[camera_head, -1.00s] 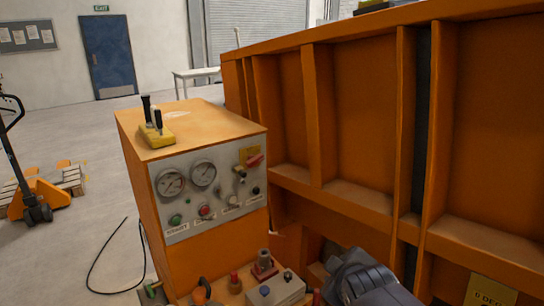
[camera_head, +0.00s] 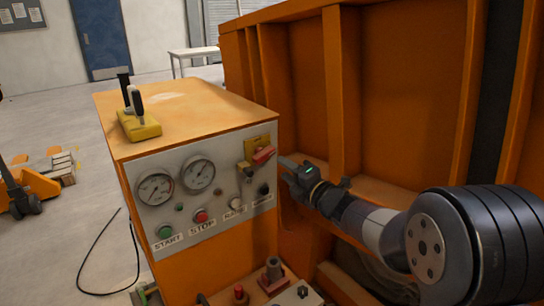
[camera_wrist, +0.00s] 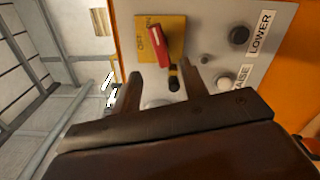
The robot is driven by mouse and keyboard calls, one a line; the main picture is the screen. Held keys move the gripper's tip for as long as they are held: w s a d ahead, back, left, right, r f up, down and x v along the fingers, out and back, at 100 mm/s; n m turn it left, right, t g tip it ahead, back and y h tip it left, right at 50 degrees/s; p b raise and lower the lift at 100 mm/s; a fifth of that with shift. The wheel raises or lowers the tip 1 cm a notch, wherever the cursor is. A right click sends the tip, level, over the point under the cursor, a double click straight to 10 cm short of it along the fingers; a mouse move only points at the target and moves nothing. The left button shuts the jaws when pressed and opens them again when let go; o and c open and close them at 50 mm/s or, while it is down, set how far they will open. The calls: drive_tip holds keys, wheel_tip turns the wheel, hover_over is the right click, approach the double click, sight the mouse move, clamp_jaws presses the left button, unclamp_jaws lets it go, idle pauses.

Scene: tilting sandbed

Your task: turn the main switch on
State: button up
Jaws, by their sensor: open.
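The main switch is a red handle (camera_head: 264,154) on a yellow plate (camera_head: 252,143) at the upper right of the grey control panel (camera_head: 200,225). In the wrist view the red handle (camera_wrist: 158,46) lies across the yellow plate (camera_wrist: 176,26), between and beyond my fingertips. My gripper (camera_head: 286,168) is just right of the panel edge, close to the handle, and its open fingers also show in the wrist view (camera_wrist: 164,80). No contact with the handle can be made out.
Below the switch are a black knob (camera_head: 264,189) and START and STOP buttons (camera_head: 200,216). Two gauges (camera_head: 198,175) sit on the left. A yellow lever block (camera_head: 138,126) stands on top of the cabinet. The orange ribbed wall (camera_head: 400,90) rises close behind my arm.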

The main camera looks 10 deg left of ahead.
sight(266, 157)
drive_tip(key=p+x, duration=0.2)
drive_tip(key=x, duration=0.6)
drive_tip(key=shift+w+a, duration=0.15)
clamp_jaws()
